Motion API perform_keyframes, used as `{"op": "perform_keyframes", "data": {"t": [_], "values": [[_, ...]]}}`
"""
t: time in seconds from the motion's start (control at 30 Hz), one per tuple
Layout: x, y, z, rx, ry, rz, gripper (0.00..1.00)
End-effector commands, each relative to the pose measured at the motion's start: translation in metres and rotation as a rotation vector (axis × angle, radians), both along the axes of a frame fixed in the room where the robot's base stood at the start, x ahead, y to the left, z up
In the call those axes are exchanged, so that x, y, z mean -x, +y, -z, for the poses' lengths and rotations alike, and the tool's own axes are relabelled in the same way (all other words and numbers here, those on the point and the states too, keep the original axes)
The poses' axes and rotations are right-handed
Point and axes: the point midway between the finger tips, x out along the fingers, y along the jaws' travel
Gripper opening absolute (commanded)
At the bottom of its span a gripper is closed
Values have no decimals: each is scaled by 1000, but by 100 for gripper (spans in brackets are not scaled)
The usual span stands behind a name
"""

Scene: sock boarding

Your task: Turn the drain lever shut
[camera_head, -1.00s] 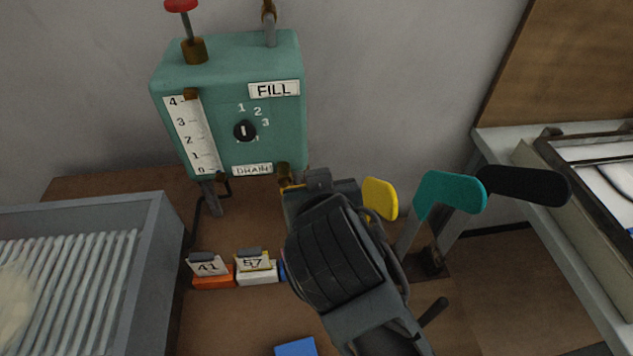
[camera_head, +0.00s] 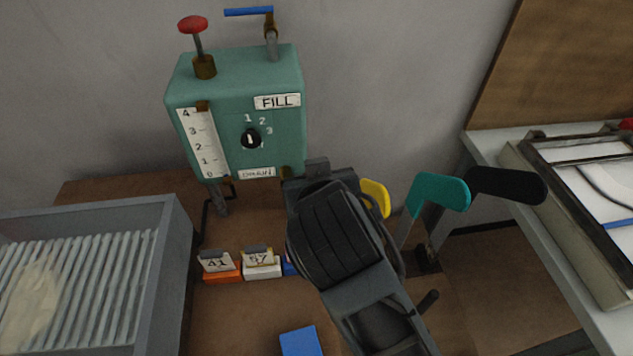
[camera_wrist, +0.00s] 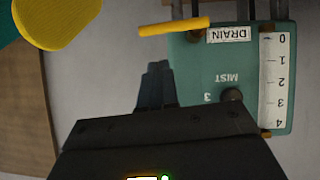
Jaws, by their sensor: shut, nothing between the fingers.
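The teal tank box (camera_head: 235,90) stands against the wall, with a white DRAIN label (camera_head: 257,173) low on its front. A brass drain fitting (camera_head: 290,172) sits beside the label. The yellow drain lever (camera_wrist: 173,26) shows in the wrist view, lying nearly level across the picture by the DRAIN label (camera_wrist: 229,34). In the head view the lever is hidden behind my arm. My gripper (camera_wrist: 156,68) is shut and empty, its tips beside the box and apart from the lever in the wrist picture.
A blue lever (camera_head: 248,12) and a red knob (camera_head: 193,23) stand on the box. Yellow (camera_head: 376,197), teal (camera_head: 440,190) and black (camera_head: 507,184) paddle-shaped boards stand right of my gripper. A grey ribbed tray (camera_head: 90,212) is at left; numbered clips (camera_head: 262,264) lie below.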

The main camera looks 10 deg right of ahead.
Motion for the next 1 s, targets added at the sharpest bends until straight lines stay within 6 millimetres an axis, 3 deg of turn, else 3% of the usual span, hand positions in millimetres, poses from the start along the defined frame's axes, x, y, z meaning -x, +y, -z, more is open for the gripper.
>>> {"op": "perform_keyframes", "data": {"t": [0.3,0.5,0.83,1.0], "values": [[55,5,-38,-2,-2,-1,0],[76,6,-52,0,-1,0,0],[79,10,-61,-35,-1,3,0],[65,9,-52,-33,1,3,0]]}}
